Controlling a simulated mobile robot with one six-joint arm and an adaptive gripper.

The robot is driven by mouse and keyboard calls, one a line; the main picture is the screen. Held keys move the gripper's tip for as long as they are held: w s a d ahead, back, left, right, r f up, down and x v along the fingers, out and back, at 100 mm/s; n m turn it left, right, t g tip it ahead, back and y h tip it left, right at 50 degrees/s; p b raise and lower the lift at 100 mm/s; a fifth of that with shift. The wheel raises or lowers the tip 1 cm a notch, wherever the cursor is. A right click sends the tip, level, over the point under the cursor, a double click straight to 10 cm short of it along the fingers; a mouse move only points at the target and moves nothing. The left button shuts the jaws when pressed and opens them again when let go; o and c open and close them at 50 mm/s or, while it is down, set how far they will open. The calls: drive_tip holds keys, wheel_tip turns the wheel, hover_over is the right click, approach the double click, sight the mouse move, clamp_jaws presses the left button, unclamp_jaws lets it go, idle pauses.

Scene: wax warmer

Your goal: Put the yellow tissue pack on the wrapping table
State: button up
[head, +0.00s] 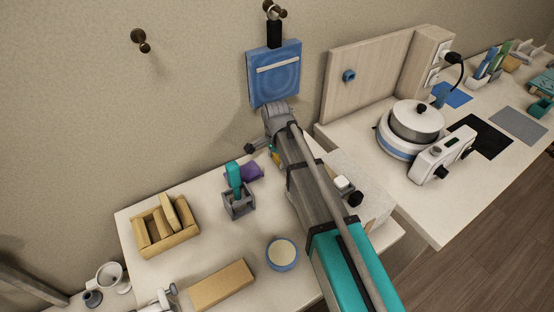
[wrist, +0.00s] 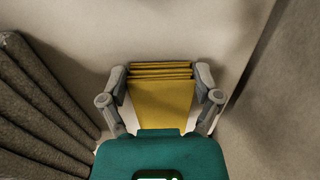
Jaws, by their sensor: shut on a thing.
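The yellow tissue pack (wrist: 160,98) is between the two fingers of my gripper (wrist: 162,97) in the wrist view. Layered folds show at its far end. My gripper is shut on it, with a finger against each side. In the head view only a small yellow bit (head: 275,156) shows beside my arm, which hides the rest. The pack is over the back part of the pale left table (head: 190,262). I cannot tell whether it touches the tabletop, nor for certain which table is the wrapping table.
A purple item (head: 243,171) and a teal-handled tool in a grey holder (head: 238,206) stand left of my arm. A wooden crate (head: 165,226), tan block (head: 222,286) and round tin (head: 283,254) share the table. A wax warmer (head: 415,125) stands on the right table.

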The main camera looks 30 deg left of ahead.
drive_tip(key=shift+f, duration=0.25)
drive_tip(key=o, duration=0.8)
drive_tip(key=shift+r, duration=0.1)
drive_tip(key=shift+r, duration=0.15)
wheel_tip(320, 180, up, 12)
drive_tip(key=p, duration=1.2)
drive_tip(key=shift+d, duration=0.15)
idle(0.4)
